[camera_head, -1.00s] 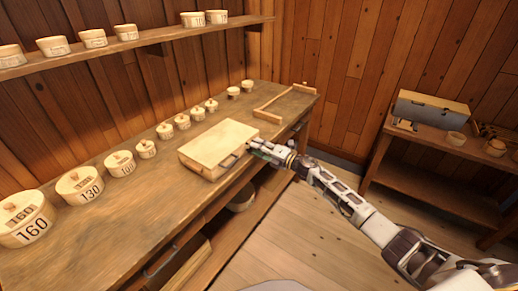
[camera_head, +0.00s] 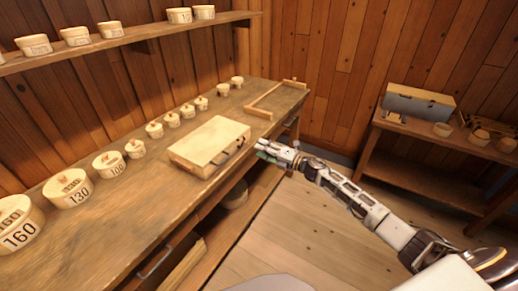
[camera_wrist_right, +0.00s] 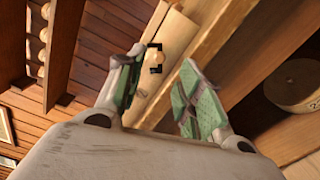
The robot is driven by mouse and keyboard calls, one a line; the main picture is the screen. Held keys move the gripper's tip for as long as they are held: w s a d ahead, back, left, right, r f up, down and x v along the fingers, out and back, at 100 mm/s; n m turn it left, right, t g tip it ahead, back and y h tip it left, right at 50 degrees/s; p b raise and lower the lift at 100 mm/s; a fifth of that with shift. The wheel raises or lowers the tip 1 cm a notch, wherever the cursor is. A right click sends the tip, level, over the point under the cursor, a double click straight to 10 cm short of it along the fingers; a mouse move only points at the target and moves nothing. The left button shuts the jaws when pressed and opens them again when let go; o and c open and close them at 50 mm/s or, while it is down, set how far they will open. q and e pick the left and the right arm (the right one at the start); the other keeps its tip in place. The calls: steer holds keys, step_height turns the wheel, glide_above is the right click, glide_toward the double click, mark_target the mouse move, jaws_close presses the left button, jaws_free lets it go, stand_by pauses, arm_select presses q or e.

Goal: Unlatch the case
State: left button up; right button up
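The case (camera_head: 208,141) is a pale wooden box lying flat on the bench, its lid down. A dark handle shows on its front side (camera_head: 222,158). In the right wrist view the case (camera_wrist_right: 173,38) lies beyond my fingers, with a dark bracket-shaped fitting around a small round wooden piece (camera_wrist_right: 156,58). I cannot tell the latch's state. My right gripper (camera_head: 262,150) is just right of the case's front side, apart from it. In the wrist view its green-padded fingers (camera_wrist_right: 160,92) are spread with nothing between them. My left gripper is not in view.
The bench (camera_head: 130,215) carries a row of lidded round boxes, the largest marked 160 (camera_head: 18,225), behind and left of the case. A wooden frame (camera_head: 272,97) lies at its far end. A side table (camera_head: 440,140) stands right. The bench front near the case is clear.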

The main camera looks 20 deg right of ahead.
steer(key=shift+s+d, duration=0.45)
steer(key=shift+s, duration=0.1)
stand_by(0.4)
